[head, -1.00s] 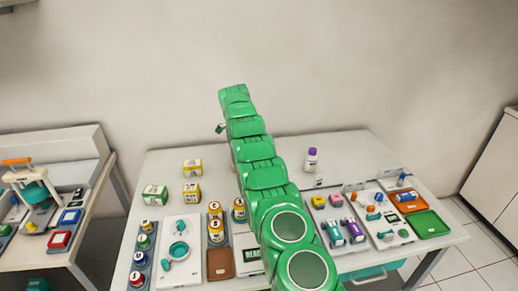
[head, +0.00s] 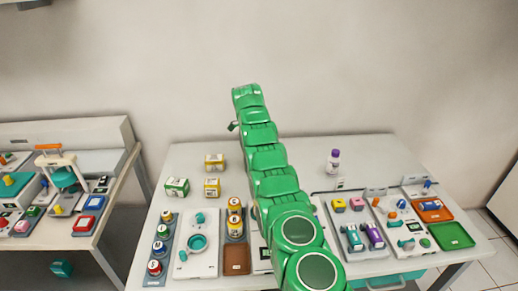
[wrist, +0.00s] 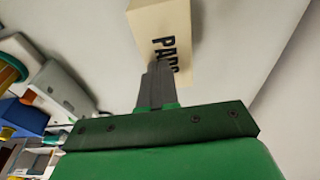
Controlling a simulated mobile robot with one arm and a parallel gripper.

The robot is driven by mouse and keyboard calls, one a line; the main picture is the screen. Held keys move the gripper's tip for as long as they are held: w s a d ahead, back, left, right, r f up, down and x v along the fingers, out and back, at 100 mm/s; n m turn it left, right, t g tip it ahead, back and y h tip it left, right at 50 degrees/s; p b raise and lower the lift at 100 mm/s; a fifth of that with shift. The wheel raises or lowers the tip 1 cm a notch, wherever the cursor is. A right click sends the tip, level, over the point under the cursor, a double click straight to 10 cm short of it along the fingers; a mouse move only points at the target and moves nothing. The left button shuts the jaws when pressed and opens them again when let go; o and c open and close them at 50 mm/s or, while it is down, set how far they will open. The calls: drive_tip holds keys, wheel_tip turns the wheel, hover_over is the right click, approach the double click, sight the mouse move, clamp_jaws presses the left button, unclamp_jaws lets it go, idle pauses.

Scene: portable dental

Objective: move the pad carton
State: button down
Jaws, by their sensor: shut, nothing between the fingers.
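The pad carton (wrist: 160,25) is a cream box with dark lettering that begins "PA". It shows at the top of the wrist view, just beyond my fingertips, and the fingers cover part of its lettering. My gripper (wrist: 157,80) is shut with nothing between its fingers. I cannot tell whether the fingertips touch the carton. In the head view my green arm rises over the middle of the table, and neither the gripper's fingers nor a carton with this lettering can be made out there.
On the table (head: 290,160), a green-and-white box (head: 177,187) and two yellow-and-white boxes (head: 214,162) (head: 212,187) stand at back left. A purple-capped bottle (head: 333,162) stands right of my arm. Trays line the front, including an orange tray (head: 432,211) and a green tray (head: 452,236).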

drive_tip(key=shift+s+a+f, duration=0.15)
drive_tip(key=shift+a, duration=0.2)
drive_tip(key=shift+d, duration=0.15)
drive_tip(key=shift+d+f, duration=0.2)
drive_tip(key=shift+f, duration=0.1)
drive_tip(key=d, duration=1.2)
drive_tip(key=d+f, duration=0.1)
drive_tip(key=d, duration=0.5)
drive_tip(key=shift+s+f, duration=0.1)
drive_tip(key=shift+s, duration=0.1)
drive_tip(key=shift+w+a+r, duration=0.1)
drive_tip(key=shift+w+r, duration=0.05)
drive_tip(key=shift+r, duration=0.5)
drive_tip(key=a+r, duration=0.2)
drive_tip(key=a, duration=1.1)
drive_tip(key=s+d+r+n, duration=0.2)
drive_tip(key=s+r+n, duration=0.5)
drive_tip(key=s+r, duration=1.2)
drive_tip(key=shift+s+d+r+n+g+y, duration=0.15)
drive_tip(key=shift+s+d+n+g+y, duration=0.2)
drive_tip(key=shift+s, duration=0.2)
